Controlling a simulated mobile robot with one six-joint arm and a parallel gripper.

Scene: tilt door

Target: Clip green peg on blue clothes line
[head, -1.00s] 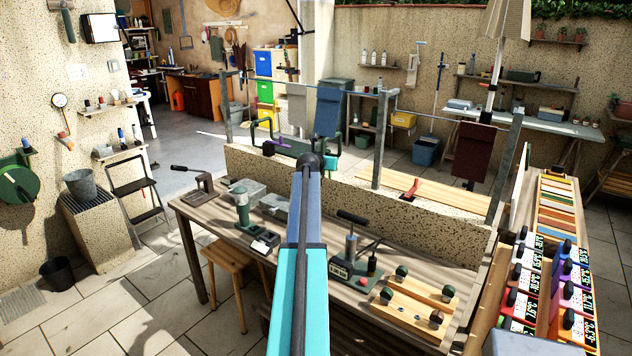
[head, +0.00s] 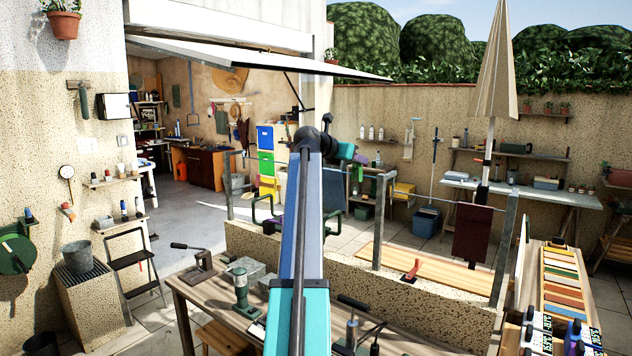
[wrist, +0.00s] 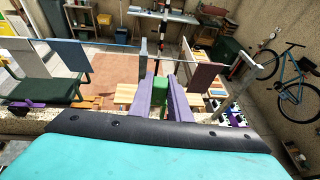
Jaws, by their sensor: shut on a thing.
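My gripper (wrist: 162,103) shows in the wrist view as two purple fingers. They are shut on the green peg (wrist: 160,88), which sits between them near the tips. In the wrist view the light-blue clothes line (wrist: 112,44) runs from the left to a grey post (wrist: 143,52). The gripper appears just below and right of that post in the picture. I cannot tell the distance from peg to line.
Cloths hang at the left (wrist: 72,62) and right (wrist: 205,72) in the wrist view. A dark red cloth (head: 473,232) hangs between the middle post (head: 381,220) and right post (head: 504,245). A low speckled wall (head: 300,262) and a workbench (head: 190,290) stand before the lines.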

